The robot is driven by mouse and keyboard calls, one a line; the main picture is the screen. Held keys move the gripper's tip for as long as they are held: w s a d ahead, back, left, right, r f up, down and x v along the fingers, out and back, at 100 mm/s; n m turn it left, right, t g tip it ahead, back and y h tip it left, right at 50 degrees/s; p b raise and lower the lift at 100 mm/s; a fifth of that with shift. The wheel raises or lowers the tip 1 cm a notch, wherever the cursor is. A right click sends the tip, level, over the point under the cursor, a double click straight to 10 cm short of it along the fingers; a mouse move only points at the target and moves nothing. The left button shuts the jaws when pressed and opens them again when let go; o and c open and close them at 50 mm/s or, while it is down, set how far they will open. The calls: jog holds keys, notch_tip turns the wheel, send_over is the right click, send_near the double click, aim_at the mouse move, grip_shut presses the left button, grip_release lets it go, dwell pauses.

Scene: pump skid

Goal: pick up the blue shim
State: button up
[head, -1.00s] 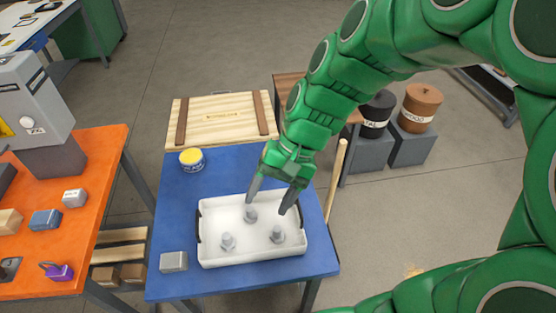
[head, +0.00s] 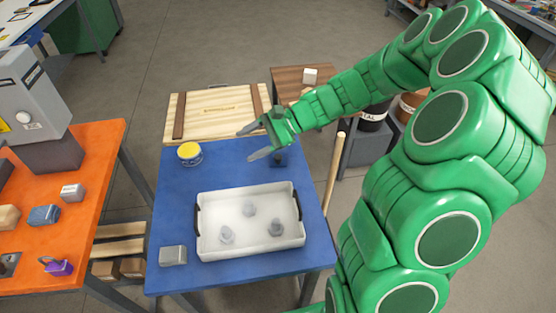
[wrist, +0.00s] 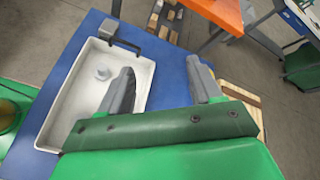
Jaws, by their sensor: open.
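A small blue block (head: 44,215), which looks like the blue shim, lies on the orange table (head: 100,152) at the left of the head view. It sits between a tan block and a small grey block. My gripper (head: 246,146) is open and empty over the far part of the blue table (head: 228,172), pointing left, well to the right of the blue block. In the wrist view my gripper (wrist: 160,75) shows two parted grey fingers with nothing between them. I cannot make out the blue block in the wrist view.
A white tray (head: 203,245) with several grey bolts stands on the blue table. A yellow-lidded tin (head: 189,153), a grey block (head: 173,255) and a wooden crate lid (head: 220,112) are nearby. A purple padlock (head: 58,266) and a grey machine (head: 35,95) are on the orange table. A gap separates the tables.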

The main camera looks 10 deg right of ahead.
jog(key=w+d+f+m+t+y, duration=0.1)
jog(key=w+d+f+m+t, duration=0.3)
jog(key=w+d+f+m, duration=0.4)
jog(key=m+t+h, duration=0.2)
jog(key=m+t, duration=0.2)
jog(key=m, duration=0.2)
send_near(279, 157)
jog(key=shift+w+a+r, duration=0.15)
jog(key=shift+w+a, duration=0.05)
jog(key=shift+f+x, duration=0.15)
jog(key=shift+x, duration=1.8)
jog(key=shift+f+x, duration=0.15)
jog(key=shift+x, duration=1.75)
jog(key=shift+d, duration=0.15)
jog(key=shift+c, duration=0.4)
grip_shut()
jog(key=shift+r, duration=0.15)
